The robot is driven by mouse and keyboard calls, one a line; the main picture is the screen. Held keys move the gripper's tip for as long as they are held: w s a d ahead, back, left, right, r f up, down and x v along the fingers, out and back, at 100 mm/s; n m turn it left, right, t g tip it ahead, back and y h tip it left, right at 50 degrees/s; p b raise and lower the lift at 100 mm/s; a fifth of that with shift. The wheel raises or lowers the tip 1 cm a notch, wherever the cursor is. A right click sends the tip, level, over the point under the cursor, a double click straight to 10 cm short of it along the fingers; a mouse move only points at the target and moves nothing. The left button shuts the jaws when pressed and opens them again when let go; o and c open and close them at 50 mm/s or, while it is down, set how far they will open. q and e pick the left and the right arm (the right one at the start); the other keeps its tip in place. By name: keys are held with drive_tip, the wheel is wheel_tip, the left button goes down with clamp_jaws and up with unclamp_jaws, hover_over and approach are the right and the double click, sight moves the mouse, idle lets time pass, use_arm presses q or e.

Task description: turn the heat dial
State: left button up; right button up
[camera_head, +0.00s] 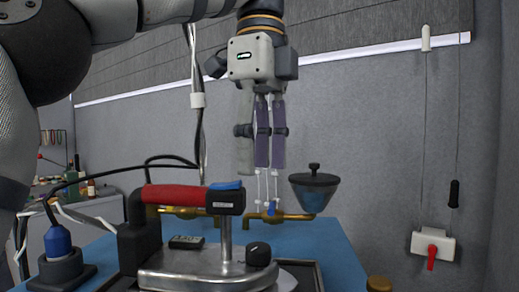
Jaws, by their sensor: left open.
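A metal device with a red and black handle (175,195) stands on the table in the foreground. A black round knob (259,253) sits on its metal top, right of the upright post; it looks like the heat dial, and no markings on it are readable. My left gripper (261,168) hangs above and beyond the device, fingers pointing down. It is open, with nothing seen between its fingers, and is clear of the knob. My right gripper is out of view.
Brass pipework (185,212) and a dark blue cup with a lid (314,190) stand behind the device. A blue plug in a black socket (58,242) is at left. A white box with a red lever (432,245) is on the right wall. Blue table surface (325,250) is bare at right.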

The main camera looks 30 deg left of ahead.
sight(258, 246)
use_arm(q)
drive_tip(key=shift+r, duration=0.25)
drive_tip(key=f+n, duration=0.1)
drive_tip(key=f, duration=0.3)
drive_tip(key=f+n, duration=0.1)
drive_tip(key=f, duration=0.3)
drive_tip(key=f+n, duration=0.1)
drive_tip(key=f, duration=0.3)
drive_tip(key=shift+s+f+n, duration=0.1)
drive_tip(key=shift+s+n, duration=0.1)
drive_tip(key=shift+n, duration=0.1)
